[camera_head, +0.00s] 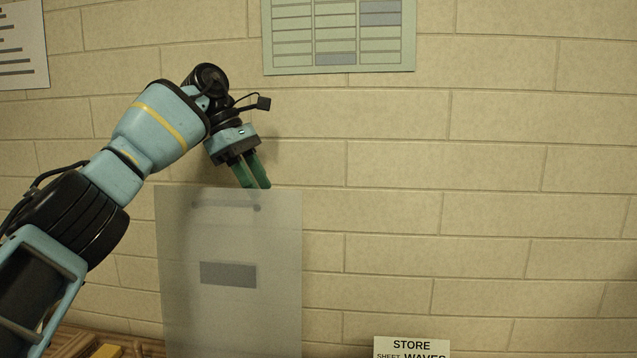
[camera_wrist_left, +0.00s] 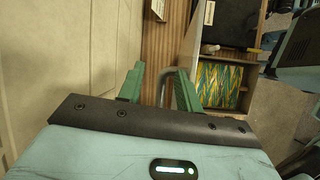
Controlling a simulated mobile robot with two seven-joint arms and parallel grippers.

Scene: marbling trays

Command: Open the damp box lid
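The damp box lid (camera_head: 230,315) is a translucent grey panel standing upright in front of the brick wall, with a darker label and a bar-like handle (camera_head: 227,206) near its top edge. My left gripper (camera_head: 258,187) points down at the lid's top edge, just above the handle in the picture; whether its tips touch the lid I cannot tell. The box (camera_wrist_left: 186,72) is seen from above, with a marbled sheet (camera_wrist_left: 220,85) inside. My right gripper is out of view.
The brick wall (camera_head: 480,130) is close behind the lid and my left gripper. A "STORE" sign (camera_head: 411,347) stands at the bottom. A wall chart (camera_head: 338,35) hangs above. A slatted wooden surface (camera_wrist_left: 166,40) runs between wall and box.

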